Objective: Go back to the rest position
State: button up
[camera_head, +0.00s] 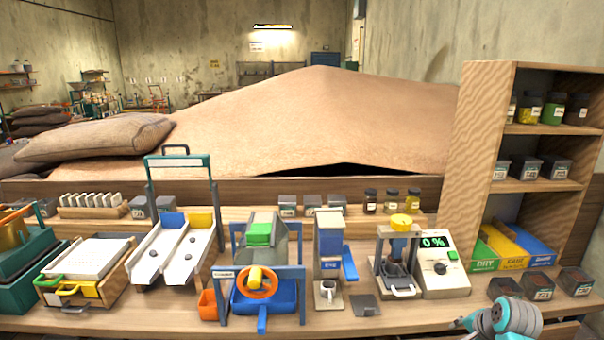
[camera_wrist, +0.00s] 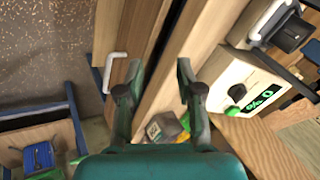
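My gripper (camera_wrist: 159,66) shows in the wrist view with its two dark fingers spread apart. Nothing is between the fingers. It is tilted over wooden boards, with a white box meter (camera_wrist: 240,85) to its right. A small box with a green patch (camera_wrist: 165,127) shows behind the fingers, partly hidden. In the head view, a teal and grey part of my arm shows at the lower right corner; the fingers are not clear there.
A wooden bench (camera_head: 350,325) carries several devices, including a meter reading 0 % (camera_head: 442,265) and a blue tray with an orange wheel (camera_head: 258,283). A wooden shelf (camera_head: 478,140) stands at the right. Dark boxes (camera_head: 538,288) sit near my arm. A grain heap (camera_head: 300,120) lies behind.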

jog(key=s+a+f+n+t, duration=0.2)
jog(key=s+a+f, duration=0.85)
jog(key=f, duration=0.35)
jog(key=s+a+f+n+t, duration=0.1)
jog(key=s+a, duration=0.1)
jog(key=s, duration=0.3)
jog(key=s+a+f+n+h, duration=0.1)
jog(key=s+a, duration=0.1)
jog(key=s, duration=0.4)
jog(key=s+a+f+n+t, duration=0.1)
jog(key=s+a+f, duration=0.15)
jog(key=s, duration=0.25)
jog(key=s+a+r+n+t, duration=0.1)
jog(key=s+a+r+n, duration=0.15)
jog(key=s, duration=0.55)
jog(key=s+a+r+n+t, duration=0.1)
jog(key=s+a+r, duration=0.1)
jog(key=s+r, duration=0.35)
jog(key=s+a+r+n+t+y, duration=0.1)
jog(key=s+r+n, duration=0.3)
jog(key=s+r, duration=0.8)
jog(key=s+a+t, duration=0.1)
jog(key=s, duration=0.1)
jog(key=shift+s+a+r, duration=0.2)
jog(key=shift+s+a, duration=0.05)
jog(key=shift+s, duration=0.05)
